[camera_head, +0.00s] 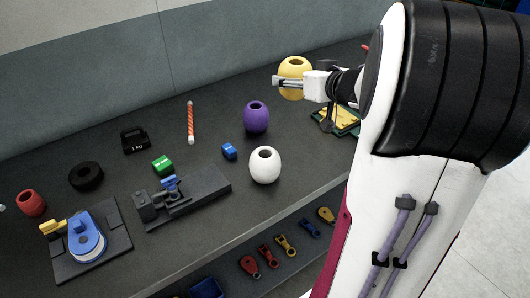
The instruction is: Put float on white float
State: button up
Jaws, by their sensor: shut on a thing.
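The white float (265,168), a rounded barrel shape with a hole in its top, stands upright near the front edge of the dark bench. My gripper (292,82) is shut on a yellow float (295,64) above the bench, above and a little right of the white float in the picture. The yellow float is upright with its hole facing up, and the gripper hides part of its middle. A purple float (256,117) stands behind the white float, and a red float (31,203) sits at the far left.
A small blue block (229,151) lies left of the white float. A dark fixture (190,196) with a blue part, a green block (162,165), a black weight (134,140) and a striped rod (190,123) lie farther left. A green tray (346,123) is partly behind my arm.

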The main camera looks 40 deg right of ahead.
jog(key=s+a+f+n+y, duration=0.1)
jog(key=a+n+y, duration=0.1)
jog(key=a, duration=0.3)
jog(key=s+a+f+n+y, duration=0.1)
jog(key=a+n+y, duration=0.1)
jog(key=a, duration=0.4)
jog(key=shift+s+f+y, duration=0.3)
jog(key=shift+s+y, duration=0.1)
jog(key=shift+f, duration=0.15)
send_over(266, 154)
jog(key=shift+f, duration=3)
jog(key=shift+f, duration=0.15)
jog(key=shift+f, duration=1.75)
jog(key=shift+f, duration=0.15)
jog(key=o, duration=1.2)
